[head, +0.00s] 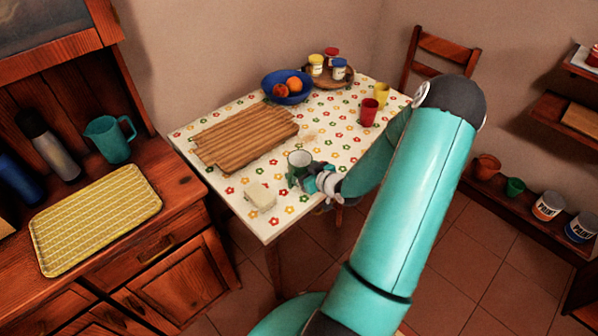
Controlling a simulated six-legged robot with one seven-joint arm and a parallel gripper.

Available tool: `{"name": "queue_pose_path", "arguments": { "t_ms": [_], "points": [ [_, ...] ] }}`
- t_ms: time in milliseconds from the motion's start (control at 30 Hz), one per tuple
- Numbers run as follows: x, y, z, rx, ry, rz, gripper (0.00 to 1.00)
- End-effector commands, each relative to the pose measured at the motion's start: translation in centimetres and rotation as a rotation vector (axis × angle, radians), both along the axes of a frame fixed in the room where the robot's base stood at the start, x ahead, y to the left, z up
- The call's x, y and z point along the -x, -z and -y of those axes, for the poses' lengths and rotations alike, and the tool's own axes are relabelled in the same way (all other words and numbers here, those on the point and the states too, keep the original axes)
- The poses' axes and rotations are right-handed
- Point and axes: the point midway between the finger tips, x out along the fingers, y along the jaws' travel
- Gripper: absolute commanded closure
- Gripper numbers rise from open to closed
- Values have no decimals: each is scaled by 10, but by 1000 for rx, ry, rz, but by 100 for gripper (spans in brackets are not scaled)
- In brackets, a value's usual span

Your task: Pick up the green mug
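A small mug (299,158) with a green rim and a pale inside stands near the front middle of the table with the flowered cloth (235,180). My arm reaches in from the lower right, and my gripper (297,181) is right at the mug, on its near side. The gripper overlaps the mug's lower part in the picture. I cannot tell whether the fingers touch it, or whether they are open or shut. The mug's lower side and any handle are hidden or too small to make out.
A pale block (260,196) lies left of my gripper. A wooden board (240,138), a blue fruit bowl (287,88), a red cup (368,112) and a yellow cup (381,94) are also on the table. A teal jug (108,140) stands on the left cabinet.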

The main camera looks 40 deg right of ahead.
Motion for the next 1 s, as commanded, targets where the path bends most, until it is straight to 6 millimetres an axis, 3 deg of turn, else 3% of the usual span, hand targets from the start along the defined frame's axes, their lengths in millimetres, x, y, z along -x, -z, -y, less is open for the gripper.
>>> {"name": "queue_pose_path", "arguments": {
  "t_ms": [300, 500, 833, 1000],
  "points": [
    [-8, 3, 0, 0, 0, 0, 26],
    [-8, 3, 0, 0, 0, -1, 64],
    [-8, 0, 0, 1, 0, 1, 65],
    [-8, -11, 1, 3, 0, 1, 65]
  ]
}}
